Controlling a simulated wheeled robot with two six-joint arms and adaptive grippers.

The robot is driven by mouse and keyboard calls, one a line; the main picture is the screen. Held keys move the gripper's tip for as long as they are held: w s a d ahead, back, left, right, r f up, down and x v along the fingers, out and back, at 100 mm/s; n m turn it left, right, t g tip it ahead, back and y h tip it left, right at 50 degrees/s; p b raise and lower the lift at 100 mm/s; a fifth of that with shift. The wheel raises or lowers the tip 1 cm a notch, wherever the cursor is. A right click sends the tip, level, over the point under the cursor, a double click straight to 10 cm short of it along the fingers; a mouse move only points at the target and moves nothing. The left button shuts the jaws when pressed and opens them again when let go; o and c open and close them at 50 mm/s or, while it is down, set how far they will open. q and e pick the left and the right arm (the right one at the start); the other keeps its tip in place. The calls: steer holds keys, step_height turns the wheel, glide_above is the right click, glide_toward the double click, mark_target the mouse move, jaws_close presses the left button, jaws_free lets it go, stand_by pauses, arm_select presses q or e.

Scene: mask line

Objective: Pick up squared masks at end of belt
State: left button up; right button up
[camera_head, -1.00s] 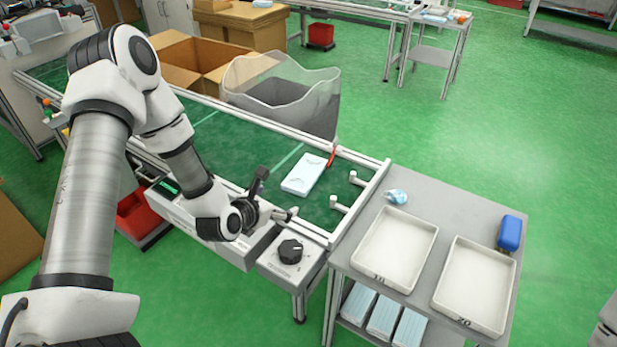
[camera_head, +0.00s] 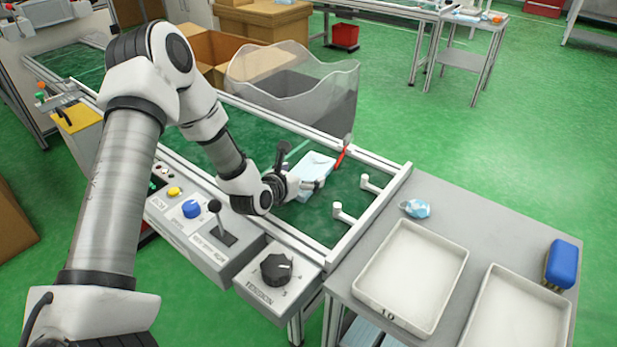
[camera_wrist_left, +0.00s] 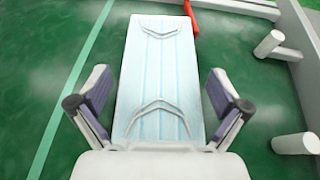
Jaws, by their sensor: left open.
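A light blue squared mask pack (camera_head: 316,173) lies on the green belt (camera_head: 323,213) close to its end. In the left wrist view the mask (camera_wrist_left: 158,75) is long and pale blue, with white ear loops on top. My left gripper (camera_head: 301,168) is open over the near part of the mask. In the left wrist view its two fingers (camera_wrist_left: 158,103) stand on either side of the mask, with gaps between; its lower end is hidden by the gripper body. My right gripper is not in view.
White posts (camera_head: 349,212) and a metal rail edge the belt's end. A red piece (camera_head: 341,157) sits beyond the mask. A side table holds two white trays (camera_head: 455,250), a blue block (camera_head: 562,264) and a crumpled blue item (camera_head: 415,208). A clear bag-lined bin (camera_head: 300,85) stands behind the belt.

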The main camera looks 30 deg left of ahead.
arm_select(q)
steer(key=shift+x, duration=1.1)
steer(key=c, duration=0.7)
